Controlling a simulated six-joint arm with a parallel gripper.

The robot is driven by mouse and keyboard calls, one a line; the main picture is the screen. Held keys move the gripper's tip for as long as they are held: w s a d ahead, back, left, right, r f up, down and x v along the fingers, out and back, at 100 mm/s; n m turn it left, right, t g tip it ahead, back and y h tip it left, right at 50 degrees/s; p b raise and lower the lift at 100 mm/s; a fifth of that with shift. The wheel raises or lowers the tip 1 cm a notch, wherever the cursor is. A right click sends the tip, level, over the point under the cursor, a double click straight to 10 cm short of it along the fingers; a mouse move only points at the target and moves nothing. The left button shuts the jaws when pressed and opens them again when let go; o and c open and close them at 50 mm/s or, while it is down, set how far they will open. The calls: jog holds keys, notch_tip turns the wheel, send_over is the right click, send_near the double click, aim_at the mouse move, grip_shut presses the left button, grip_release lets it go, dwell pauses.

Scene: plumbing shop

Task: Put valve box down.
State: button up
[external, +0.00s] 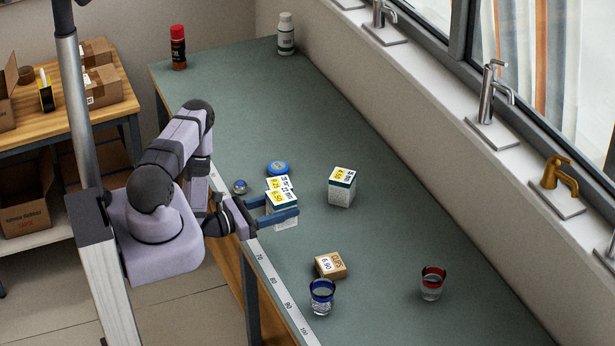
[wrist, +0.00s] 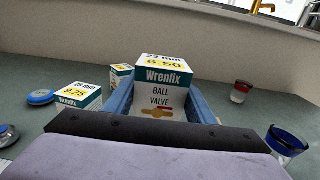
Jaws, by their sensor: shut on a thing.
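My gripper (external: 277,210) is shut on a white and teal valve box (wrist: 160,95). In the wrist view the box sits upright between the two blue fingers, its front reading "Wrenfix ball valve" and its top "22 mm 6.50". In the external view the held box (external: 284,201) is over the green bench, near its ruler edge. I cannot tell whether its bottom touches the bench. A similar box marked 9.25 (wrist: 78,99) stands close by on the left in the wrist view. Another similar box (external: 342,188) stands farther in.
A blue disc (external: 277,167) and a small round metal part (external: 239,187) lie near the boxes. A small cardboard box (external: 330,265), a blue-rimmed glass (external: 322,297) and a red-rimmed glass (external: 432,284) stand toward the front. The bench's far half is mostly clear.

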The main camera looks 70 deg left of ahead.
jog(key=shift+d+f+b, duration=0.1)
jog(key=shift+d+b, duration=0.05)
jog(key=shift+b, duration=0.15)
jog(key=shift+m+h, duration=0.5)
jog(key=shift+h, duration=0.3)
jog(key=f+b, duration=0.1)
jog(key=w+d+f+b, duration=0.1)
jog(key=b, duration=0.1)
jog(key=w+f+b, duration=0.1)
jog(key=b, duration=0.1)
jog(key=shift+w+d, duration=0.1)
jog(key=shift+d, duration=0.15)
jog(key=w+d+r+m+g+h+b, duration=0.1)
jog(key=w+d+r+m+h+b, duration=0.2)
jog(key=w+b, duration=0.55)
jog(key=w+d+r+m+g+h+b, duration=0.1)
jog(key=w+r+h+b, duration=0.2)
jog(key=w+r+b, duration=0.35)
jog(key=shift+t, duration=0.3)
jog(key=shift+w+a+f+p, duration=0.3)
jog(key=shift+w+a+f, duration=0.6)
jog(key=shift+f, duration=1.7)
jog(key=shift+w+a+f+p, duration=0.3)
jog(key=shift+w+f, duration=1.1)
jog(key=shift+f, duration=1.2)
jog(key=shift+w+a+f+p, duration=0.25)
jog(key=shift+w+a+f, duration=0.7)
jog(key=shift+f, duration=1.65)
